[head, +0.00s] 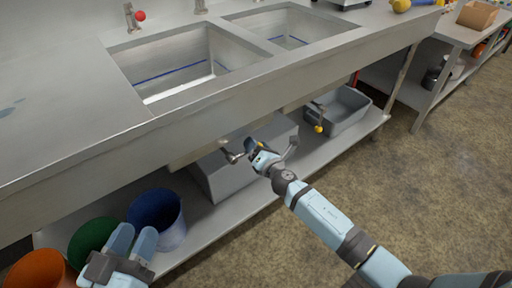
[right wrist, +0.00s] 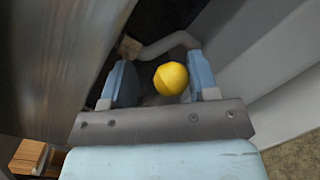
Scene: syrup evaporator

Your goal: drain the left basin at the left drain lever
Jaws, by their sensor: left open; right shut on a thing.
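The left basin (head: 165,66) is a steel sink with a blue line along its inner wall. The left drain lever (head: 234,156) is under the counter below it, partly hidden by my right gripper (head: 259,155). In the right wrist view, the lever's yellow ball knob (right wrist: 171,79) sits between the two blue fingers, and my right gripper is shut on it. A bent grey bar shows behind the knob. My left gripper (head: 134,240) is open and empty at the lower left, over the buckets and away from the lever.
A second basin (head: 290,24) adjoins on the right, with another yellow-knobbed lever (head: 319,128) below. The lower shelf (head: 222,214) holds a grey box (head: 222,177), a grey tub (head: 345,112), and blue (head: 160,215), green (head: 90,240) and orange (head: 38,272) buckets. The floor at right is clear.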

